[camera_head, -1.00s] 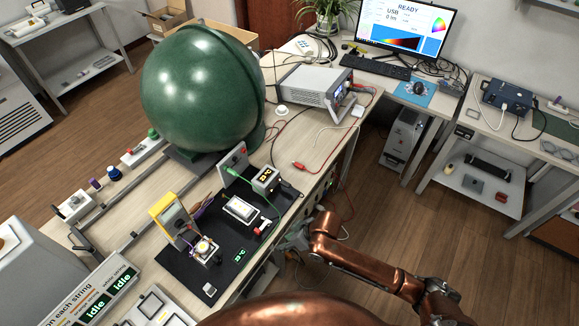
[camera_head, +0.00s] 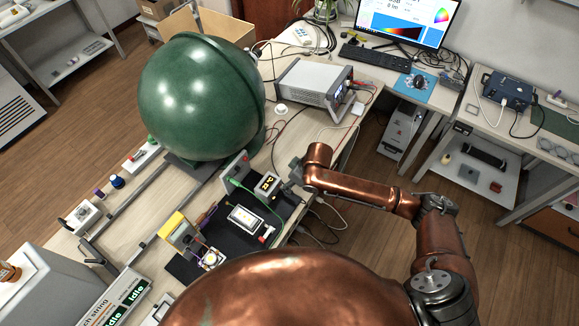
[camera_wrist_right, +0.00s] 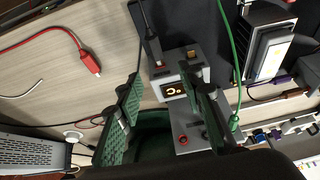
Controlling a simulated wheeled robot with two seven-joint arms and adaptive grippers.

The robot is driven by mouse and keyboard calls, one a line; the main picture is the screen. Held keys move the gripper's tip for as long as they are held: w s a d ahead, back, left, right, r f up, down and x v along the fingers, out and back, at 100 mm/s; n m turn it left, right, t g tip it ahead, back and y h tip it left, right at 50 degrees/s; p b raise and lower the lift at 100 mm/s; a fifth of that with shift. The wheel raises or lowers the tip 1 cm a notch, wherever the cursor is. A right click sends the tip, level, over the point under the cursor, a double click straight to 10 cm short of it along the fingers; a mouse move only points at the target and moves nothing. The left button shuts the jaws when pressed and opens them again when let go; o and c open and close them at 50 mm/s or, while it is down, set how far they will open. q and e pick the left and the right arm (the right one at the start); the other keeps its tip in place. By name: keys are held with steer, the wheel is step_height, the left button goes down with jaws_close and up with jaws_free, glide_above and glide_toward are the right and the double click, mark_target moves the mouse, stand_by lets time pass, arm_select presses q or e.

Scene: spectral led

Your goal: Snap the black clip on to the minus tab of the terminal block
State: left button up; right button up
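The black clip (camera_wrist_right: 153,48), on a black cable, lies at the top middle of the right wrist view. In the head view the right gripper (camera_head: 294,174) is small and partly hidden by the arm. The left gripper is out of view.
A red clip (camera_wrist_right: 92,64) lies on bare table. A green clip (camera_wrist_right: 233,123) and its cable run along the right of the box. A grey panel (camera_wrist_right: 194,132) stands close by. The large green sphere (camera_head: 203,95) and a bench instrument (camera_head: 313,88) stand farther back.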

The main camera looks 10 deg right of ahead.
steer(key=shift+b+x, duration=0.3)
steer(key=shift+x, duration=3.35)
steer(key=shift+w+d+f, duration=0.1)
steer(key=shift+d, duration=0.05)
steer(key=shift+c, duration=0.2)
jaws_close()
